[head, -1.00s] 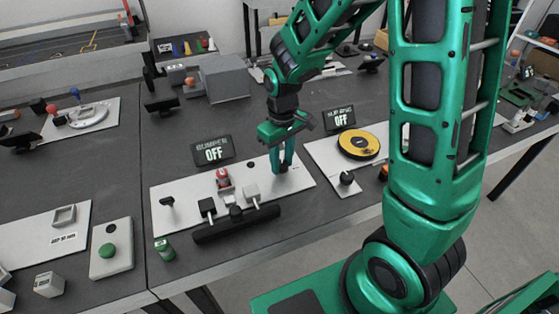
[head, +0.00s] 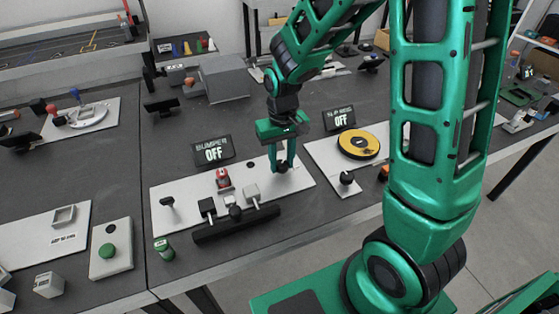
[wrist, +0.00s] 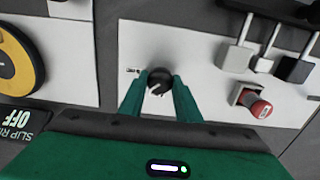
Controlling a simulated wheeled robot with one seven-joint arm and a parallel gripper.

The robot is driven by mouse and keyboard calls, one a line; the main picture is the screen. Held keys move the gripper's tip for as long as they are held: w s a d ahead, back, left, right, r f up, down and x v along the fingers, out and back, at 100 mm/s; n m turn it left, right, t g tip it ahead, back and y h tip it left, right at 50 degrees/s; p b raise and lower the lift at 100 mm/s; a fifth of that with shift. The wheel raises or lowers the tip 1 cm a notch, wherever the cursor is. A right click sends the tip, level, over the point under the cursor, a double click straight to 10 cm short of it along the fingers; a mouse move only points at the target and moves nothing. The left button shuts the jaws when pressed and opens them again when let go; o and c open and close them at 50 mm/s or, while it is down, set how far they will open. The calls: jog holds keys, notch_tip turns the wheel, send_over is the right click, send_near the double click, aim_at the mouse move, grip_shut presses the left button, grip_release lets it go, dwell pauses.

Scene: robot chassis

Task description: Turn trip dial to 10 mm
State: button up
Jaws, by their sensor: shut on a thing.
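The trip dial is a small round black knob (wrist: 159,82) with a light mark, on the white panel in the wrist view. In the head view the dark knob (head: 282,168) shows low between my fingertips, partly hidden by them. My gripper (head: 283,163) points down at the panel's right part, its green fingers on either side of the knob and shut on it. In the wrist view the gripper (wrist: 157,88) has one finger on each side of the knob. Small print lies just left of the knob, too small to read.
The white panel (head: 165,235) also bears a red button (head: 222,177) and square-ended plungers before a black bar (head: 237,224). A display (head: 213,152) behind reads BUMPER OFF. Right of it are a yellow disc (head: 358,146) and another display (head: 339,118) reading OFF.

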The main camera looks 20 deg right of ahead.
aim_at(282, 163)
jog(key=shift+w, duration=0.1)
jog(key=o, duration=1.1)
jog(key=shift+c, duration=0.2)
notch_tip(282, 163, up, 11)
jog(key=shift+d+f, duration=0.1)
jog(key=s+d+r+m, duration=0.1)
jog(key=s+d+m, duration=0.2)
jog(key=s+d, duration=0.5)
jog(key=s+d+r+m, duration=0.2)
jog(key=s+d, duration=0.7)
jog(key=s, duration=0.6)
jog(key=shift+s+m, duration=0.3)
jog(key=shift+m, duration=0.4)
